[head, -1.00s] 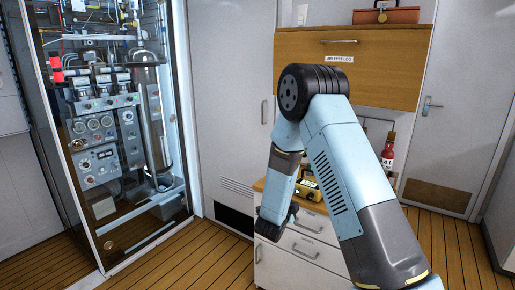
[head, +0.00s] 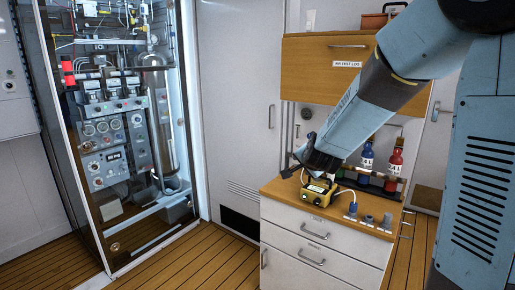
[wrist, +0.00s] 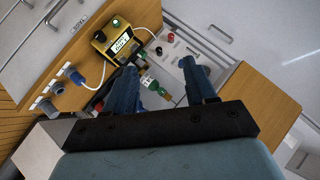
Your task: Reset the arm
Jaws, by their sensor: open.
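My arm shows in the head view, coming in from the right edge, with its forearm sloping down to the left. My gripper (head: 292,166) is at its end, above the back left of the wooden counter (head: 283,190). In the wrist view my gripper (wrist: 162,68) has its two blue fingers spread apart. Nothing is held between them. Beyond the fingers, bottles with white labels (wrist: 150,83) show, partly hidden. A yellow device (head: 319,190) sits on the counter just below my gripper; it also shows in the wrist view (wrist: 121,42).
A red-topped bottle (head: 396,160) and a blue-topped bottle (head: 367,155) stand at the counter's back. Grey fittings (head: 368,220) line its front right. A wooden cabinet (head: 330,68) hangs above. A glass-fronted panel (head: 115,150) stands left. The floor (head: 190,258) between is clear.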

